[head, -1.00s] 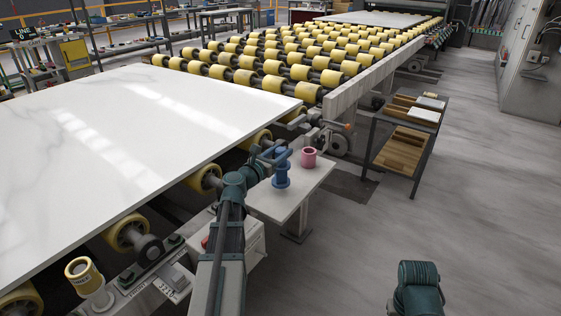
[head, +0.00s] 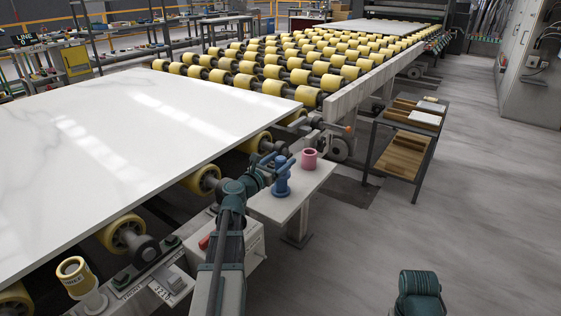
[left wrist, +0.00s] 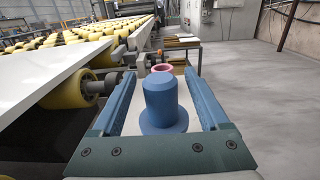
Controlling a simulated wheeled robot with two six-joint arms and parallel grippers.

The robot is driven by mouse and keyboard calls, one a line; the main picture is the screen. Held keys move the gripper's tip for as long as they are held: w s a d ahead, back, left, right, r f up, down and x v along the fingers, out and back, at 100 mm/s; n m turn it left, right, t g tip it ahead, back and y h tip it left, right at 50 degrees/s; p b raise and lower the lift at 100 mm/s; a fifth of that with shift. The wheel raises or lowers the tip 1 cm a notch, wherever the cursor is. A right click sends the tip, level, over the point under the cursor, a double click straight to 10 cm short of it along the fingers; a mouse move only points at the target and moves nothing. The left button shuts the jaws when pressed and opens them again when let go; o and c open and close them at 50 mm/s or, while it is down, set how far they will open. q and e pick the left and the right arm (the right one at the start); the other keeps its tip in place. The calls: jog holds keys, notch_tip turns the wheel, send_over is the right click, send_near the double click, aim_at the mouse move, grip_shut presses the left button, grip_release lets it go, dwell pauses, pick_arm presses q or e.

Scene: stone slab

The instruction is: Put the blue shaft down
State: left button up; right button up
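The blue shaft (head: 282,182) stands upright on a small white table (head: 297,208) beside the roller line, with a wide flange at its base. In the left wrist view the shaft (left wrist: 162,104) stands between the two fingers, with gaps on both sides. My left gripper (head: 270,167) is open around it; its fingers (left wrist: 160,95) also show in the wrist view. A pink ring-shaped piece (head: 309,159) stands on the same table just behind the shaft. My right gripper is not in view.
A large white slab (head: 130,120) lies on yellow rollers (head: 265,85) to the left. A yellow-and-white roll (head: 76,277) stands at the front left. A dark cart with wooden trays (head: 405,153) stands to the right. The floor at right is clear.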

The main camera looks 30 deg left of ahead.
pick_arm(q)
jog(key=shift+s+r, duration=0.15)
jog(key=shift+r, duration=0.05)
jog(key=s, duration=1.1)
jog(key=shift+s+a, duration=0.35)
jog(key=shift+a, duration=0.1)
